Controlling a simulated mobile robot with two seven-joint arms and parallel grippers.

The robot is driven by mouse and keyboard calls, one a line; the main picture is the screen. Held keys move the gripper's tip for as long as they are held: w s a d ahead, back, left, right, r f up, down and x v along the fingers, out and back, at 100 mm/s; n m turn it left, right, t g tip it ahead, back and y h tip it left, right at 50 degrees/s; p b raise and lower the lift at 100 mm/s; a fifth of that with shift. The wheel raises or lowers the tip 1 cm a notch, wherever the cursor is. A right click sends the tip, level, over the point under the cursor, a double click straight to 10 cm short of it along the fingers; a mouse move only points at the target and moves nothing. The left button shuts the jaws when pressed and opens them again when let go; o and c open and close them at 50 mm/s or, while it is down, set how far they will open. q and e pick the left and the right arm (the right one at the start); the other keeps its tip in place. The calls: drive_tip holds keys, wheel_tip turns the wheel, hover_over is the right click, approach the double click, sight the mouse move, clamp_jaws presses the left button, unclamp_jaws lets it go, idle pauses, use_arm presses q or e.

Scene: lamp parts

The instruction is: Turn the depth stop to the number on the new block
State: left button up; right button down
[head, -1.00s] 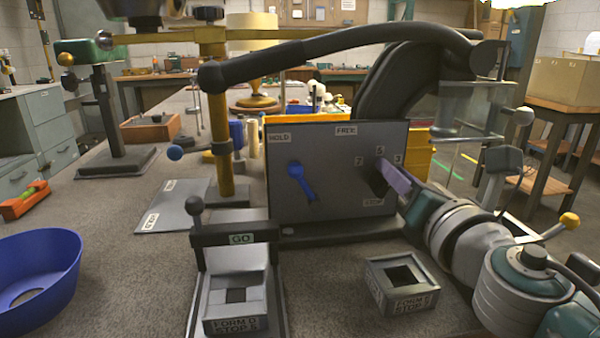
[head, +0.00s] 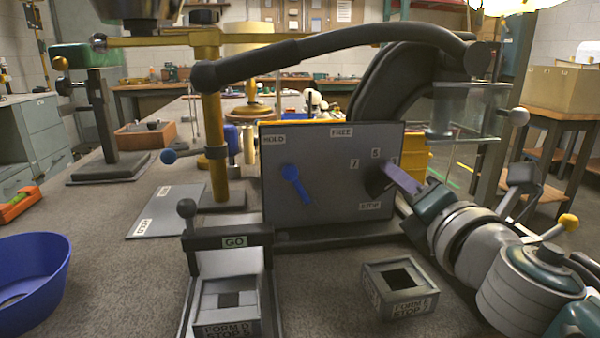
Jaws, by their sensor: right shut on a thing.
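A grey panel (head: 320,205) stands upright on the bench, with HOLD, FREE and STOP labels and a blue lever (head: 295,183). Its dark depth stop knob (head: 376,182) sits at the right, below the figures 7, 5 and a third one partly covered. My right gripper (head: 396,178) is shut on the knob from the right; its purple finger hides part of it. One block (head: 228,318), marked FORM D STOP 5, sits in the GO fixture (head: 205,243). Another block (head: 400,288) lies loose to the right, its stop number unclear. My left gripper is out of view.
A blue bowl (head: 30,275) stands at the left edge. A brass post (head: 212,130) and a long black bar (head: 300,55) stand over the bench near the panel. Bare bench lies between bowl and fixture.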

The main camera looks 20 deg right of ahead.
drive_tip(key=shift+a+f, duration=0.2)
drive_tip(key=shift+f, duration=0.25)
drive_tip(key=c, duration=0.9)
unclamp_jaws()
drive_tip(key=shift+a, duration=0.15)
drive_tip(key=shift+o, duration=0.3)
drive_tip(key=shift+r, duration=0.1)
drive_tip(key=b+v, duration=0.1)
drive_tip(key=v, duration=0.7)
drive_tip(key=shift+s, duration=0.3)
drive_tip(key=shift+s+a, duration=0.1)
drive_tip(key=shift+s, duration=0.6)
